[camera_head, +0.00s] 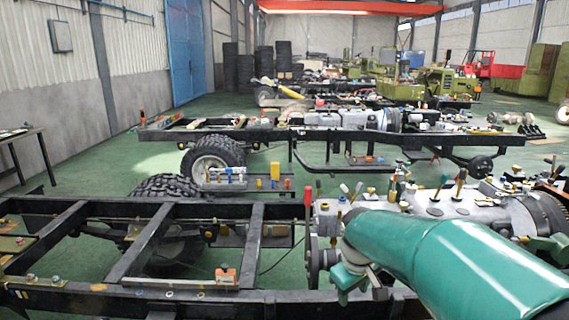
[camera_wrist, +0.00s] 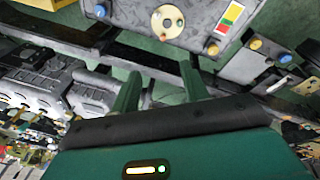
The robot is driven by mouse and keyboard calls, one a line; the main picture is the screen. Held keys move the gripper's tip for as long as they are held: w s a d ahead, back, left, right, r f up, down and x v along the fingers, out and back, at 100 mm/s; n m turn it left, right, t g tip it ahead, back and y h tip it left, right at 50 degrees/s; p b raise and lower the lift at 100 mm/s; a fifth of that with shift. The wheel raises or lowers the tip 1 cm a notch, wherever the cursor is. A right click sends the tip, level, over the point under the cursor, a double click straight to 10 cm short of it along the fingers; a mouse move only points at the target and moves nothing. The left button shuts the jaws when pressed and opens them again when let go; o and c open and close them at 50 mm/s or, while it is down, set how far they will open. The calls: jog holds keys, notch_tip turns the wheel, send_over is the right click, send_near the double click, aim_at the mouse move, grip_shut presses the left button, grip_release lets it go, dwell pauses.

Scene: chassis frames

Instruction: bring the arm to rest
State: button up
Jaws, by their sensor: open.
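My green arm (camera_head: 455,262) reaches in from the lower right of the head view, over the near chassis frame (camera_head: 148,240). Its far end is by the engine parts on that frame; I cannot clearly make out the gripper there. In the wrist view my gripper (camera_wrist: 160,70) shows two green fingers set apart, with nothing between them. Beyond the fingers are a dark frame rail (camera_wrist: 75,45) and green floor. Whether the arm touches anything cannot be told.
A grey engine block (camera_head: 440,200) with several upright levers stands close beside my arm. A second chassis frame (camera_head: 270,134) lies behind, with a wheel (camera_head: 212,155). A dark table (camera_head: 25,140) is at the left. Green floor is clear at left.

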jog(key=s+r+m+t, duration=0.1)
jog(key=s+r+m, duration=0.2)
jog(key=s, duration=0.8)
jog(key=s+r+m+t, duration=0.2)
jog(key=s+m, duration=0.1)
jog(key=s, duration=0.8)
jog(key=shift+r+y, duration=0.4)
dwell(0.3)
jog(key=shift+c, duration=1)
jog(key=shift+a, duration=0.1)
